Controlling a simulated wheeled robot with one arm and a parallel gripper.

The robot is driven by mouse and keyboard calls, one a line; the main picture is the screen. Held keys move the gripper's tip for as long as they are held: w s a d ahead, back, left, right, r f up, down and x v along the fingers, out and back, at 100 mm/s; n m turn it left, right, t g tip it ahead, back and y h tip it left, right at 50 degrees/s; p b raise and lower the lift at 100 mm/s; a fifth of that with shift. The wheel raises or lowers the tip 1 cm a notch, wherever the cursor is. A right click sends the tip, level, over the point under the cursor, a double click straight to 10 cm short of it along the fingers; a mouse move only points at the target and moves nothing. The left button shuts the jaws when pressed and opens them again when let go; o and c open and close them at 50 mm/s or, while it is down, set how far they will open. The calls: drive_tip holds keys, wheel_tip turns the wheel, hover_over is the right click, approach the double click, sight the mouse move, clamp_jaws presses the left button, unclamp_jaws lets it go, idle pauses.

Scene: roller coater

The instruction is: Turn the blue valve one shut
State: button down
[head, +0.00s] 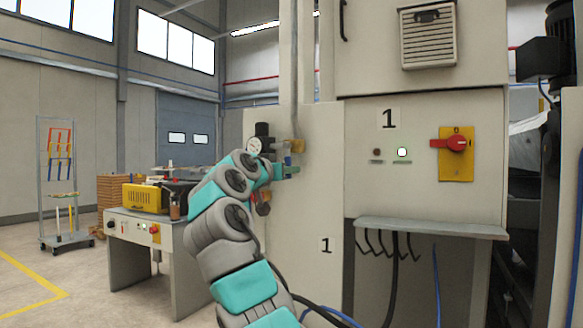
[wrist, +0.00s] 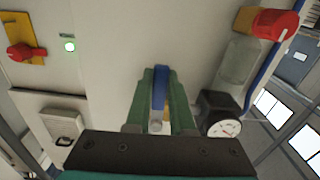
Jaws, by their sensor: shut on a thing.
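The blue valve handle (wrist: 159,88) shows in the wrist view as a narrow blue bar between the two green fingers of my gripper (wrist: 157,92). The fingers are shut on the handle, and its lower end meets a pale round part between them. In the head view my gripper (head: 284,170) is at the panel beside the pressure gauge.
A pressure gauge (wrist: 224,128) sits close to the right of my fingers in the wrist view, with a red knob (wrist: 275,24) above. The cabinet carries a red rotary switch (head: 456,144), a lit green lamp (head: 402,153) and a protruding shelf (head: 430,228).

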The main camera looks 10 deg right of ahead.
drive_tip(key=shift+w+a+m, duration=0.1)
drive_tip(key=shift+a+m, duration=0.05)
drive_tip(key=shift+m, duration=0.25)
drive_tip(key=c, duration=0.8)
unclamp_jaws()
drive_tip(key=b+v, duration=0.2)
drive_tip(key=v, duration=0.5)
drive_tip(key=shift+s+a, duration=0.25)
drive_tip(key=shift+s, duration=0.05)
